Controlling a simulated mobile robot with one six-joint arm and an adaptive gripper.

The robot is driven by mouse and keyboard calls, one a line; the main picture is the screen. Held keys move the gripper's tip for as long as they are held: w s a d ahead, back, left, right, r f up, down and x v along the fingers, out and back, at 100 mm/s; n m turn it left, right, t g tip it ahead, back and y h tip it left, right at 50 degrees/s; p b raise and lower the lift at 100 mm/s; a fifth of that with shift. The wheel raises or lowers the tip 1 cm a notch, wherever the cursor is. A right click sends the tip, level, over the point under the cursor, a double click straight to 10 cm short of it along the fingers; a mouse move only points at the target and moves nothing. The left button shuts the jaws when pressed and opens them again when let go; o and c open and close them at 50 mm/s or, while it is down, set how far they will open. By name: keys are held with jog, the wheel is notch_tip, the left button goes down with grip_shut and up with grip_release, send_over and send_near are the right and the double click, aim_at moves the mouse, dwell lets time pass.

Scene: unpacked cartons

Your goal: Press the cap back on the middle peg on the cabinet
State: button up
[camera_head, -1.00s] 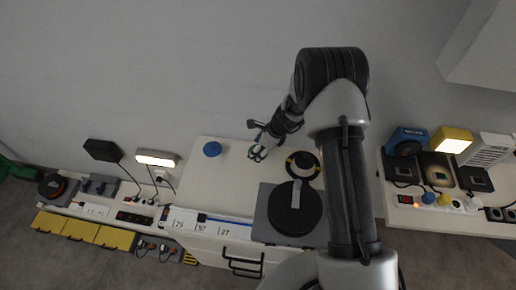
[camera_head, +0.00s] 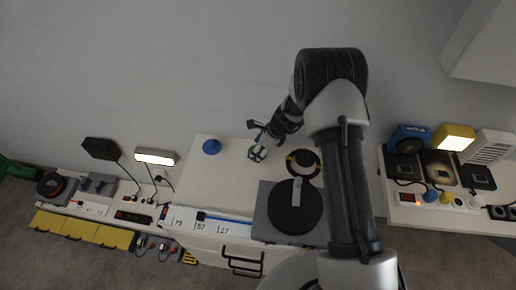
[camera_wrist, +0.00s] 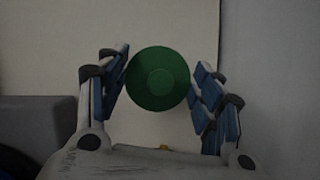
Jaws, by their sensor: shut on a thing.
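My gripper (camera_head: 257,153) hangs over the top of the pale cabinet (camera_head: 229,180), near its back edge. In the wrist view my gripper (camera_wrist: 160,82) has its two blue-padded fingers on either side of a round green cap (camera_wrist: 158,78). The cap has a smaller raised disc in its middle and faces the camera. A blue round cap (camera_head: 211,147) lies on the cabinet top, left of my gripper. I cannot make out any peg; the green cap and my fingers hide what is beneath them.
A low bench on the left holds a lit lamp (camera_head: 155,157), a dark panel (camera_head: 100,148) and cables. A table on the right bears a blue device (camera_head: 408,139), a yellow lamp (camera_head: 453,137) and several boxes. The cabinet top around the blue cap is clear.

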jog(key=o, duration=0.9)
jog(key=o, duration=0.4)
jog(key=shift+r, duration=0.1)
dwell(0.3)
jog(key=shift+r+p, duration=2.9)
jog(key=shift+r, duration=0.5)
